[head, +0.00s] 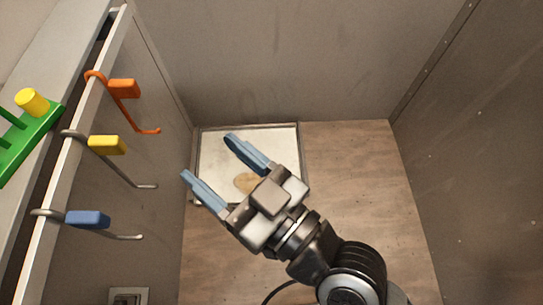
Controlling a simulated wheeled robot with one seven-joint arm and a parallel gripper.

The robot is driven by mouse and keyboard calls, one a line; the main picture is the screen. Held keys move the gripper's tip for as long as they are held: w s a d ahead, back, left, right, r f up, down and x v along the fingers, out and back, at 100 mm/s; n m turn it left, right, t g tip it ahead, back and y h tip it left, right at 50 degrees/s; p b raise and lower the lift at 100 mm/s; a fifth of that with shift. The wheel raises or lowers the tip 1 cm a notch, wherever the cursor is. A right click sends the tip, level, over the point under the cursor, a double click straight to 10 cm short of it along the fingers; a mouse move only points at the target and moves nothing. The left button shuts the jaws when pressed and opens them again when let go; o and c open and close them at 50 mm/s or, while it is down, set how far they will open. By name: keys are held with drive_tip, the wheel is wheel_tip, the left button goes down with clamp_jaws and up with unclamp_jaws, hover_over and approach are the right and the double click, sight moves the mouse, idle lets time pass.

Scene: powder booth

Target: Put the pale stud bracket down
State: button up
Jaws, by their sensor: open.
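I cannot make out a pale stud bracket for certain. My gripper and arm cover part of the tray.
Grey walls enclose the floor (350,180), clear right of the tray.

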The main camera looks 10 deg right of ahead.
drive_tip(key=s+d+f+m+t+h, duration=0.1)
drive_tip(key=s+d+f+m+h, duration=0.25)
drive_tip(key=d, duration=0.55)
drive_tip(key=s+d+m+h, duration=0.3)
drive_tip(key=s+d+h, duration=0.6)
drive_tip(key=s+d, duration=0.7)
drive_tip(key=shift+s+d+m, duration=0.15)
drive_tip(key=shift+s+m, duration=0.2)
